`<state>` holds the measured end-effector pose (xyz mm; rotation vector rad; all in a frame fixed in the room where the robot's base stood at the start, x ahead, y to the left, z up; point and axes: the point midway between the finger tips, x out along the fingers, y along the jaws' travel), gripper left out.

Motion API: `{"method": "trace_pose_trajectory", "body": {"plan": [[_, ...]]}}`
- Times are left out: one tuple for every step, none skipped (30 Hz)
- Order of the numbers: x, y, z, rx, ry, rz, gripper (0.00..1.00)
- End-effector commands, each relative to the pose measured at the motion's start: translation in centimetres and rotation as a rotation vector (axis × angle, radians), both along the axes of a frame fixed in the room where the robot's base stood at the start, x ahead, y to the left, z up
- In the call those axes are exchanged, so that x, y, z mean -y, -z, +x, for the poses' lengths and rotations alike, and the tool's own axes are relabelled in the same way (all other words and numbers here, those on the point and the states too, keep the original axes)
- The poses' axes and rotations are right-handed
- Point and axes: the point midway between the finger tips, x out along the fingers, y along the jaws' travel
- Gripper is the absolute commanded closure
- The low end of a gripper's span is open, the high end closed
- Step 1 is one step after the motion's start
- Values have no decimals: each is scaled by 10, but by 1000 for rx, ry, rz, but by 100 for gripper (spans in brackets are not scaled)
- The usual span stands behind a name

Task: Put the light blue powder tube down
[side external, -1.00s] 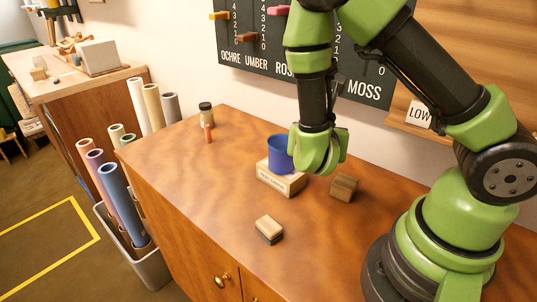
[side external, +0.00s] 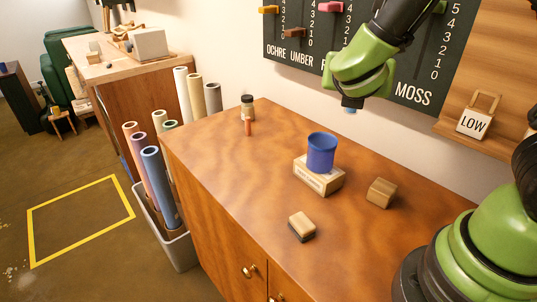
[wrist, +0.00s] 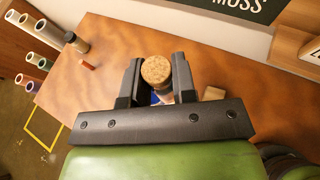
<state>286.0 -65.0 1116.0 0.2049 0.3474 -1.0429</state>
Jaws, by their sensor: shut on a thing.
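My gripper (side external: 351,101) is raised above the wooden cabinet top, in front of the dark wall board. In the wrist view my gripper (wrist: 156,78) is shut on a cork-topped tube (wrist: 157,71), its cork between the two fingers. A small light blue end of the tube (side external: 350,110) shows below the gripper in the side view; the rest is hidden. A dark blue cup (side external: 321,153) stands on a pale labelled block (side external: 318,179) on the cabinet top, below and to the left of the gripper, apart from it.
A shelf with a LOW tag (side external: 473,122) is at right. The cabinet's left part has free room.

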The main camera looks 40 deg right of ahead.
Motion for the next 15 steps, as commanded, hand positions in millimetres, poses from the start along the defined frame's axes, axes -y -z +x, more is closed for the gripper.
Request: {"method": "trace_pose_trajectory", "body": {"plan": [[-2,1,10,2,-12,0,100],[-3,2,16,2,-21,-1,100],[-4,2,24,2,-34,-2,100],[-6,3,30,2,-46,-2,100],[-7,3,37,3,-57,-3,100],[-8,4,46,3,-72,-4,100],[-9,4,53,5,-84,-4,100],[-10,4,61,6,-97,-5,100],[-12,5,72,6,-119,-6,100],[-13,5,81,7,-134,-8,100],[-14,5,91,8,-151,-8,100],[-15,5,104,9,-177,-9,100],[-15,5,115,10,-197,-11,100],[-16,5,126,11,-216,-12,100],[-16,4,139,11,-244,-14,100]]}}
